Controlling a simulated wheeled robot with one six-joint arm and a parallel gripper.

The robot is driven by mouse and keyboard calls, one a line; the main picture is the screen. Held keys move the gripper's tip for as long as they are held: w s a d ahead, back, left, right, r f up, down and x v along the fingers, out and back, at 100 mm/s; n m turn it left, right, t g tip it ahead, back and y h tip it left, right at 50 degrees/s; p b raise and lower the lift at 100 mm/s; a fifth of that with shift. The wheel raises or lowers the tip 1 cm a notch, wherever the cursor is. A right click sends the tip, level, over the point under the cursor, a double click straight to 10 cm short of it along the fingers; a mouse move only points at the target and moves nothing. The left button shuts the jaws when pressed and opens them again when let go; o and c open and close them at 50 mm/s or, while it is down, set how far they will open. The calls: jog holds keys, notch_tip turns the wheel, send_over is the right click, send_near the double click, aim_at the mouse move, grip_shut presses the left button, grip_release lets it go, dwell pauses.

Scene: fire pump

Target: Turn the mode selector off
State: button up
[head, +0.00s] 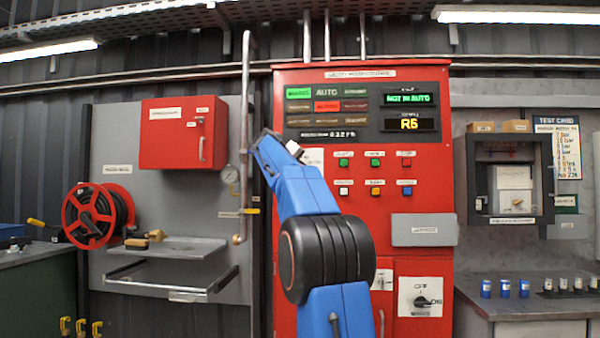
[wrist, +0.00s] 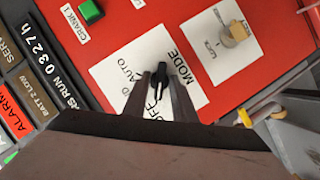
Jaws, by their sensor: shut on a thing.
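The mode selector is a small black knob (wrist: 159,77) on a white plate (wrist: 125,60) marked AUTO, OFF and MODE in the wrist view. My gripper (wrist: 160,82) has its two fingers on either side of the knob and is shut on it. The knob lies lengthwise between the fingers, its near end toward the OFF lettering. Part of the lettering and plate is hidden by the fingers. In the head view the selector is hidden behind my blue arm; only a piece of its white plate (head: 315,156) shows on the red cabinet (head: 440,165).
A green CRANK 1 button (wrist: 91,11) and a second white plate with a brass-coloured knob (wrist: 234,33) flank the selector. The cabinet display reads NOT IN AUTO (head: 409,99). A lower OFF/ON rotary switch (head: 421,300) and a vertical pipe (head: 245,140) stand near my arm.

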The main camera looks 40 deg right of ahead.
jog(key=shift+f, duration=0.1)
jog(key=o, duration=0.7)
jog(key=v, duration=1.7)
jog(key=shift+a, duration=0.15)
